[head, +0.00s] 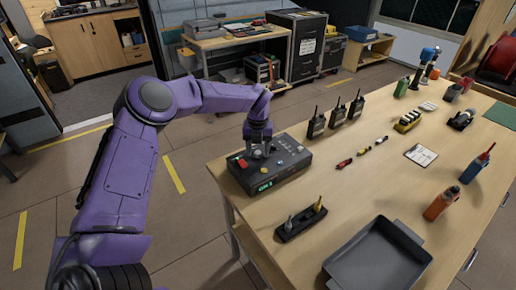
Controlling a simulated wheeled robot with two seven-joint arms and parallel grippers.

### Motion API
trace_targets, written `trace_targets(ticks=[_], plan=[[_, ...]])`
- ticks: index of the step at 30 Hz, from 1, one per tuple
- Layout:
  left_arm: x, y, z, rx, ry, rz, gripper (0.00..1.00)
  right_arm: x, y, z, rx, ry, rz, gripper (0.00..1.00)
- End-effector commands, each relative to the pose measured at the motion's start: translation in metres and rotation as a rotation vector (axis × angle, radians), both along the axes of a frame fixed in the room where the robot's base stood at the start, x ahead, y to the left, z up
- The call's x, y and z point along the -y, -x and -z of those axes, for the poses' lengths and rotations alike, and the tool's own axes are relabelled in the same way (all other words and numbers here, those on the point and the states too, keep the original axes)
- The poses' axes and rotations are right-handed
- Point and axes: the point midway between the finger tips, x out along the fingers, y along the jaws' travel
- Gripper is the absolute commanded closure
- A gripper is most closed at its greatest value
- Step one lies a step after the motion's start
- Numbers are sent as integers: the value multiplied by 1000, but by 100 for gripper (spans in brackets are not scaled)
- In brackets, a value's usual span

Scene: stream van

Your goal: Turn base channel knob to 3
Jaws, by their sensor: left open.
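A dark base unit (272,176) sits near the left edge of the wooden table. It has a red part at its left rear corner, a green lit display (265,187) on its front face, and several small knobs or buttons on top. My left gripper (260,153) points down at the top of the unit, with its jaws open around or just above a knob there. The jaws hide that knob, so I cannot tell its setting or whether they touch it. My right gripper is not in the head view.
Several upright radios (337,117) stand behind the unit. A black holder (301,222) with two small upright items is in front, beside a grey tray (378,262). Small red and yellow items (362,152) and a paper (421,155) lie to the right. The table (345,193) has clear room mid-surface.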

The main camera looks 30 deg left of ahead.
Motion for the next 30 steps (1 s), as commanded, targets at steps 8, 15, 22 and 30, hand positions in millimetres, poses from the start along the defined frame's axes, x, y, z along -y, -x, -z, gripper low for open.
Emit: trace_targets(ticks=[8, 15, 22, 30], plan=[[0, 0, 0, 0, 0, 0, 96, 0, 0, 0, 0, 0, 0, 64], [0, 0, 0, 0, 0, 8, 100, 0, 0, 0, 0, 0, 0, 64], [0, 0, 0, -2, 0, 80, 100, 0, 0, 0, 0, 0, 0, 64], [0, 0, 0, -1, 0, 287, 100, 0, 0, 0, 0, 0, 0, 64]])
